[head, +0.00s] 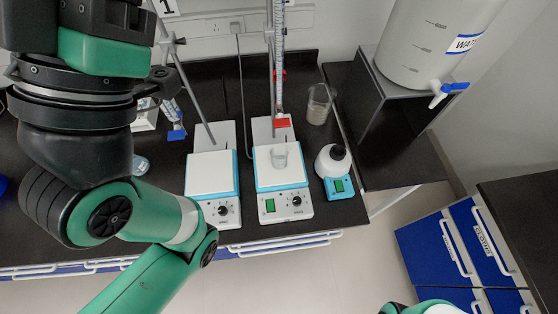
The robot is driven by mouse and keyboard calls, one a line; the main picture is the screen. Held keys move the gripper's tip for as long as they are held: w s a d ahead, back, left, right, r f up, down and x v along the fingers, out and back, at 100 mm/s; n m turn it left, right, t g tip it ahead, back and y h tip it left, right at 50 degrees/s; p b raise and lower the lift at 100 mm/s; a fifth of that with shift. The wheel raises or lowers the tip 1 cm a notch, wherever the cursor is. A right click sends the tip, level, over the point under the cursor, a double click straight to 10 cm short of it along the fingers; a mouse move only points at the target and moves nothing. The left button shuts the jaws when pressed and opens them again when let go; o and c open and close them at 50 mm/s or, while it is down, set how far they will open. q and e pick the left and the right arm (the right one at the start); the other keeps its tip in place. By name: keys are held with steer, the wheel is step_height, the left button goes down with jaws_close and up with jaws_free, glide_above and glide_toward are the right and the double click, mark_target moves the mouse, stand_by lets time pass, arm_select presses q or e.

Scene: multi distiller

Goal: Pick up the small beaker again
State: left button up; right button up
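A small clear beaker (279,157) stands upright on the white top of the right-hand hotplate stirrer (283,178), below a burette (280,60) held on a stand. A larger beaker (320,104) stands on the bench behind and to the right. My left arm comes in from the left and covers much of the left side of the picture. Its gripper fingers are not visible. Only a small part of my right arm shows at the bottom edge, and its gripper is out of view.
A second hotplate (209,178) stands left of the first. A small mixer (335,172) with a black top sits to the right. A white water tank (425,45) rests on a black raised shelf (400,100). Blue drawers (440,250) stand at the lower right.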

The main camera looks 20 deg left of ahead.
arm_select(q)
steer(key=shift+o, duration=0.2)
stand_by(0.3)
steer(key=o, duration=0.7)
